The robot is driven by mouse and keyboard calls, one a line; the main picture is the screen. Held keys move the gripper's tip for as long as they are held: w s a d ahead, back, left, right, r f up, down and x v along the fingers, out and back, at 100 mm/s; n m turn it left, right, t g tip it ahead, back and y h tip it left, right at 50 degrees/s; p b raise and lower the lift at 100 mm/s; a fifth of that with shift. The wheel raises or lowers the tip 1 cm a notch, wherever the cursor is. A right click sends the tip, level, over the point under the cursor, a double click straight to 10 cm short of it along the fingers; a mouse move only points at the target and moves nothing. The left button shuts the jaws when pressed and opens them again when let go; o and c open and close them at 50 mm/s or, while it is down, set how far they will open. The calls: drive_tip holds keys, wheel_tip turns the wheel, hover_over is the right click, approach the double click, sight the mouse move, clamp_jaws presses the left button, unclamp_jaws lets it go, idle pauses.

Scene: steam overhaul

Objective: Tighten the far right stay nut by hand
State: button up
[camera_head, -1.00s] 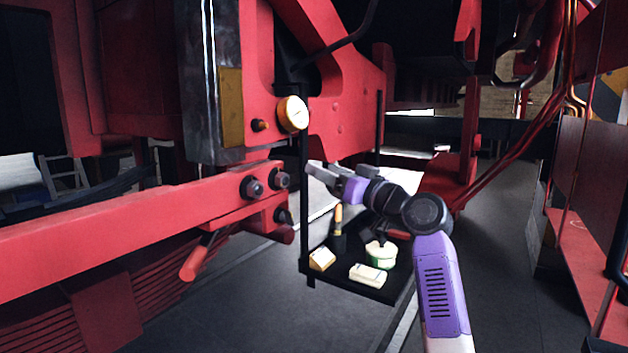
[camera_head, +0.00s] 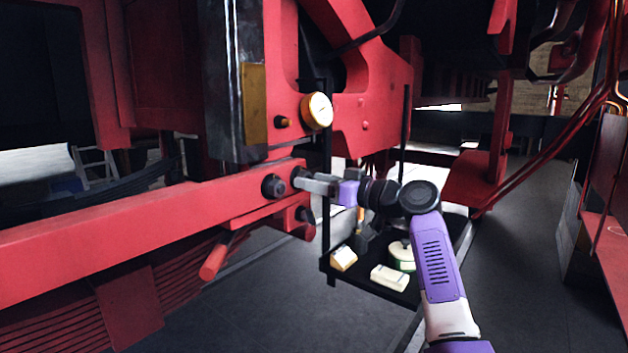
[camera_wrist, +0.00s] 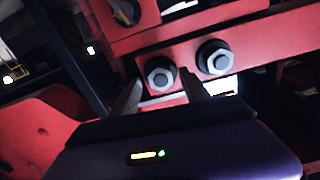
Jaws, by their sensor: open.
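The far right stay nut (camera_head: 297,174) is a dark hex nut near the end of the red beam (camera_head: 120,219). In the wrist view, the fingers (camera_wrist: 157,82) lie either side of the nut; contact cannot be told. A second stay nut (camera_head: 273,186) sits just left on the beam and also shows in the wrist view (camera_wrist: 215,58).
A round gauge (camera_head: 317,110) is above. A black tray stand (camera_head: 372,289) with several small items stands below my arm. Open floor lies at right.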

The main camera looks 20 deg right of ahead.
drive_tip(key=shift+w+a, duration=0.15)
drive_tip(key=shift+a, duration=0.05)
clamp_jaws()
